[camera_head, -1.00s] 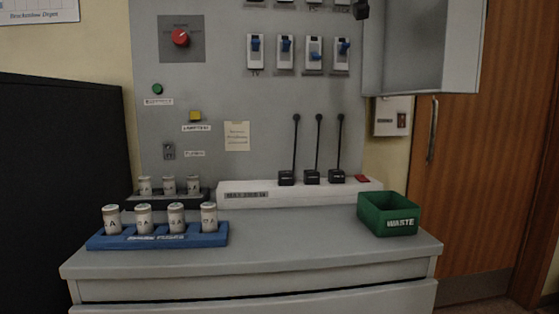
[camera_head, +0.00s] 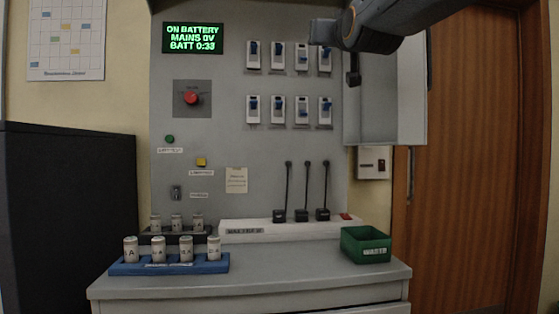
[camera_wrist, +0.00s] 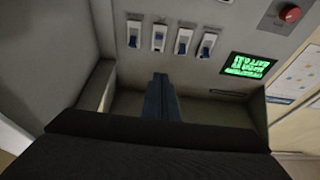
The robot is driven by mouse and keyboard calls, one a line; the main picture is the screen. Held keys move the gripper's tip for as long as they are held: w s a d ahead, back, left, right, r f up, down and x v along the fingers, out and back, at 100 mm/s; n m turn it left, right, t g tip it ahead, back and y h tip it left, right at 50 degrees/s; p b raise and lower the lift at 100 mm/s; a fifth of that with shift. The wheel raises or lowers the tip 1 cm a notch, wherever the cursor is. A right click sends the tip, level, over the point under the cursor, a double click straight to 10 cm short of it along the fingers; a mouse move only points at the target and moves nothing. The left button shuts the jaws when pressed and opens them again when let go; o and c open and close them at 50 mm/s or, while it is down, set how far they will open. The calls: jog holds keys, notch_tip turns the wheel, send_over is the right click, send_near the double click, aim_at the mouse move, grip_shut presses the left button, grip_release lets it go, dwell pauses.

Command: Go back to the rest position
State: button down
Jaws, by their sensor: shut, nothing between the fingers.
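My gripper (camera_head: 318,32) shows at the top of the head view, at the end of my dark arm that reaches in from the upper right. How far the fingertips are from the panel is hard to tell.
The open cabinet door (camera_head: 385,110) stands right of the switches, close to my arm. Below, the counter (camera_head: 270,280) holds a blue rack (camera_head: 170,267) of labelled cylinders, three upright black levers (camera_head: 303,190) and a green waste bin (camera_head: 348,248). A lit display (camera_head: 193,38) hangs upper left.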

jog(key=s+a+f+g, duration=0.1)
jog(key=s+f+g, duration=0.2)
jog(key=f, duration=1.2)
jog(key=s+a+f+g, duration=0.1)
jog(key=f+g, duration=0.4)
jog(key=f, duration=1)
jog(key=s+a+f+g, duration=0.1)
jog(key=s+f+g, duration=0.3)
jog(key=f, duration=1.1)
jog(key=shift+s+a+f+n+g+h, duration=0.2)
jog(key=shift+s+n+g+h, duration=0.1)
jog(key=shift+g+h, duration=0.1)
jog(key=s+d+f+g+h, duration=0.15)
jog(key=s+f+g, duration=0.25)
jog(key=s+f, duration=0.7)
jog(key=s+d+f+g, duration=0.2)
jog(key=s+f+g, duration=0.3)
jog(key=s+f, duration=0.6)
jog(key=s+d+r+m+p, duration=0.2)
jog(key=d+r+p, duration=0.6)
jog(key=p, duration=0.6)
jog(key=shift+r+h, duration=0.35)
jog(key=shift+r, duration=0.4)
jog(key=shift+a, duration=0.1)
